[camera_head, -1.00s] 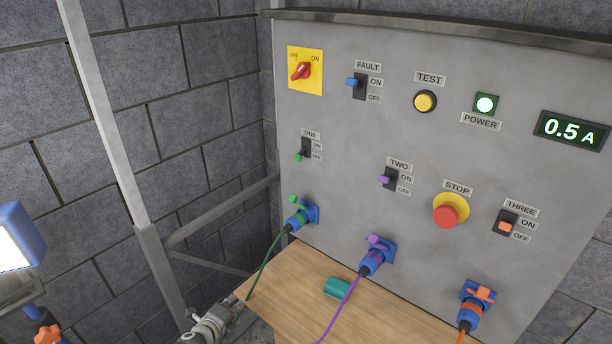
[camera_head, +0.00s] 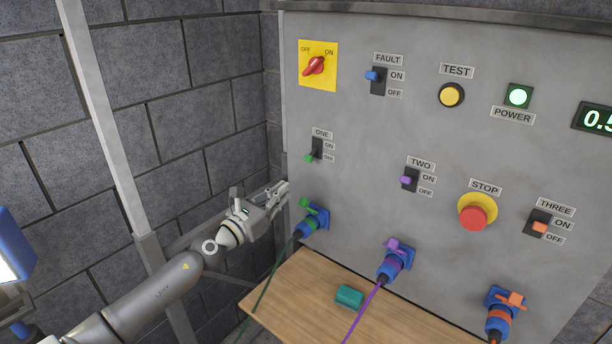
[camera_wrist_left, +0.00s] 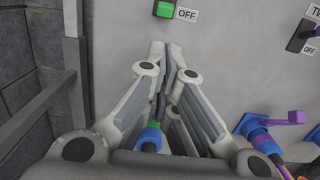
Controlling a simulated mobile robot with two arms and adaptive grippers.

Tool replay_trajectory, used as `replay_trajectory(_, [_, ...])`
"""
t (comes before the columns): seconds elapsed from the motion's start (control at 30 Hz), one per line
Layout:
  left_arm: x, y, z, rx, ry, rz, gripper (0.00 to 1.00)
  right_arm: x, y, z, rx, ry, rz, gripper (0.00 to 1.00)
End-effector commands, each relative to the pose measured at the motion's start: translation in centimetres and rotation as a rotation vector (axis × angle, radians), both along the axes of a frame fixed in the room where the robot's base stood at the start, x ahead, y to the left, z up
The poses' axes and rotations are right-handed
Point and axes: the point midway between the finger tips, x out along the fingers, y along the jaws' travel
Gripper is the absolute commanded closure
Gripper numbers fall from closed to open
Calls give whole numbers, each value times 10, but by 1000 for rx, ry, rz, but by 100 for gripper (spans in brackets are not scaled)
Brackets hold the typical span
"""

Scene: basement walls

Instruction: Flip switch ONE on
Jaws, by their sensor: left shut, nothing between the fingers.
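Switch ONE (camera_head: 316,149) is a small black switch with a green lever on the grey panel (camera_head: 350,135). Its lever sits at the lower end, by the lower label. In the left wrist view the green lever (camera_wrist_left: 165,10) shows at the top edge beside an OFF label. My left gripper (camera_head: 283,190) is shut and empty, below and a little left of the switch, near the panel's left edge. In the left wrist view its fingertips (camera_wrist_left: 166,50) point up toward the lever, with a gap in the picture between them. My right gripper is not in view.
A green-and-blue plug (camera_head: 312,220) with a green cable is just below right of my left gripper. Switch TWO (camera_head: 410,179), the red STOP button (camera_head: 474,216) and switch THREE (camera_head: 538,224) lie to the right. A wooden table (camera_head: 290,285) bears a teal block (camera_head: 349,297). A metal post (camera_head: 105,130) stands left.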

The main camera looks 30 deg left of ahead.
Motion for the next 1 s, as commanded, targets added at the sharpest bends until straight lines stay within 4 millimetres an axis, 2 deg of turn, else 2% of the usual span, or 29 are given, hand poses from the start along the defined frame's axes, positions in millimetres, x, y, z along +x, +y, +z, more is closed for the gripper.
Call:
replay_trajectory(0.27, [14,0,3,-2,-2,2,100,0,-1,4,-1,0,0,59])
replay_trajectory(0.8, [80,-6,8,-6,-1,1,100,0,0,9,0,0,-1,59])
replay_trajectory(1.0, [95,-7,9,-3,0,1,100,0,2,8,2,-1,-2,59])
